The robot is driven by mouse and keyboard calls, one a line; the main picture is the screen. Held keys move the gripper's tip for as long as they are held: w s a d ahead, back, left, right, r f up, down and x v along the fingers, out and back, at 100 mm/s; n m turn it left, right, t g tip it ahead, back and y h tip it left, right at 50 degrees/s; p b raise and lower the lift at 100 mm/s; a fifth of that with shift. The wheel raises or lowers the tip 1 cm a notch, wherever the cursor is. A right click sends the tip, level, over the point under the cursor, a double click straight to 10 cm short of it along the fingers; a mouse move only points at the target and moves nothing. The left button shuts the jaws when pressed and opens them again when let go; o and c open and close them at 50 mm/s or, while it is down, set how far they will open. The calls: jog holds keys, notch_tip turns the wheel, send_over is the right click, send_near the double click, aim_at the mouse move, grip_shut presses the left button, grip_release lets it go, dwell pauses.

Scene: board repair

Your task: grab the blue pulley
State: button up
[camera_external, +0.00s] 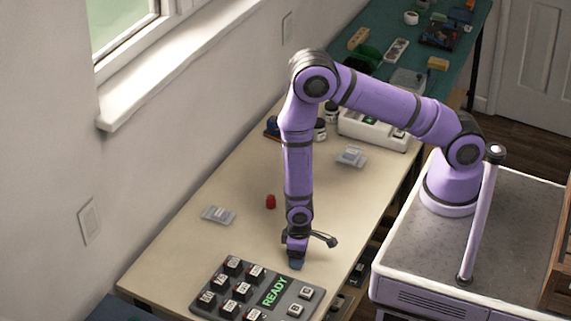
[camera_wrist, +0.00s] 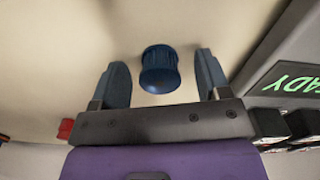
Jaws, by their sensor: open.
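The blue pulley (camera_wrist: 159,70) is a small dark blue ribbed cylinder with flanged ends. In the wrist view it sits on the pale tabletop between my two fingers, with a gap on each side. My gripper (camera_wrist: 159,78) is open and points down at it. In the external view my gripper (camera_external: 296,263) is low over the table, just behind the keypad board; the pulley cannot be told apart from the fingers there.
The grey keypad board (camera_external: 282,306) with a green READY display lies close by. A red part (camera_external: 270,202) and a clear case (camera_external: 218,215) lie on the pale table (camera_external: 190,250). Another case (camera_external: 351,157) and a white device (camera_external: 375,131) are farther back.

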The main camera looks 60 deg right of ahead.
jog(key=shift+f, duration=0.1)
jog(key=c, duration=1)
jog(key=shift+c, duration=0.2)
